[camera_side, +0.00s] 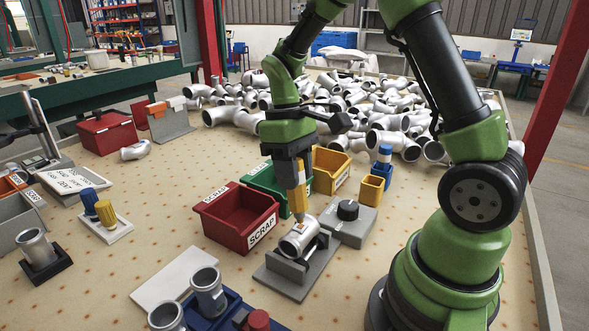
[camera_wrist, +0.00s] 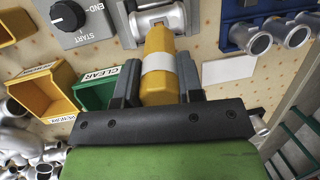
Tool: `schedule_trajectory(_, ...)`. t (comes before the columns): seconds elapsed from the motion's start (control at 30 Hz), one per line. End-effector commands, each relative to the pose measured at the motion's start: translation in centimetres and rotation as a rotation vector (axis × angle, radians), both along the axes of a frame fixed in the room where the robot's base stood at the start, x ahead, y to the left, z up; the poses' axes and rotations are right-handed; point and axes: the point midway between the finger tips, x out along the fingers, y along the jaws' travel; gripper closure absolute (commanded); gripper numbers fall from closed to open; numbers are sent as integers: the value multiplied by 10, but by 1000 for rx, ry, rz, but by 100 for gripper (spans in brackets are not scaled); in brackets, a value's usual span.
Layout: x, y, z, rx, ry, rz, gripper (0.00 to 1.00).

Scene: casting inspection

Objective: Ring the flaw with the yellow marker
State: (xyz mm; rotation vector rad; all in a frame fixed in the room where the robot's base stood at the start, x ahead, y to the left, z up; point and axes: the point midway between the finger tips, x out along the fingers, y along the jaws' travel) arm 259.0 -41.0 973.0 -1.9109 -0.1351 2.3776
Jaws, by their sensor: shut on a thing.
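My gripper (camera_side: 296,168) is shut on the yellow marker (camera_side: 298,200), which points down with its tip at or just above the casting. The wrist view shows the marker (camera_wrist: 158,78) with a white band between the two dark fingers. The casting (camera_side: 299,239), a short silver pipe elbow, rests in a grey cradle (camera_side: 292,278). It also shows at the top of the wrist view (camera_wrist: 158,20), partly behind the marker. I cannot make out the flaw or any drawn ring. Whether the tip touches the metal is too small to tell.
A red SCRAP bin (camera_side: 237,216) stands close left of the cradle. A grey dial box (camera_side: 347,222) is just right. Green (camera_side: 268,181) and yellow (camera_side: 331,170) bins stand behind. A blue holder with castings (camera_side: 209,291) is in front. Piled castings (camera_side: 385,112) fill the back.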

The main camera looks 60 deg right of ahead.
Motion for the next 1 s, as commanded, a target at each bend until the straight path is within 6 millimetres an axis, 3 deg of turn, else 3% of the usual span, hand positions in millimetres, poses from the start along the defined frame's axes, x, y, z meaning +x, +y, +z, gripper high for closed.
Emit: schedule_trajectory(1.0,0,0,-8,0,0,0,96)
